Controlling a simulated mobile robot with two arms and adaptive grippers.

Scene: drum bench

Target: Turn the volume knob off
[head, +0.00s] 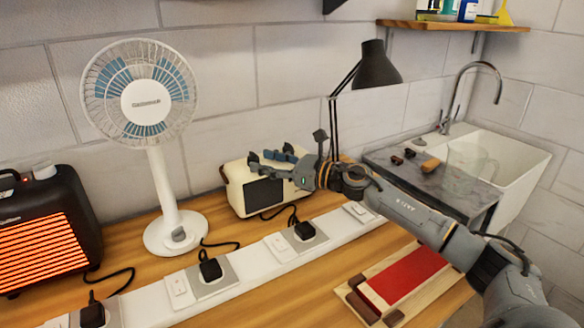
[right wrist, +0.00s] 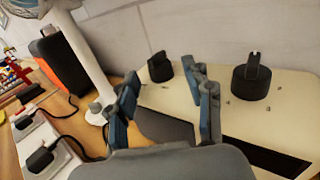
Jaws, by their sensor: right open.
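A cream radio (head: 263,192) with a dark front panel stands on the wooden bench against the wall, and it fills much of the right wrist view (right wrist: 220,110). That view shows two black knobs on its cream face: one at the left (right wrist: 160,67) and a larger one at the right (right wrist: 251,82). I cannot tell which sets the volume. My right gripper (head: 268,161) is at the radio's upper part, open and empty. In the right wrist view its fingers (right wrist: 166,98) are spread, with the left knob beyond the gap, apparently untouched. My left gripper is not in view.
A white fan (head: 159,190) stands left of the radio, with an orange-glowing heater (head: 45,235) farther left. A white socket strip (head: 255,262) with black plugs runs in front. A black lamp (head: 376,66) is behind my right arm; a sink (head: 505,150) is at right.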

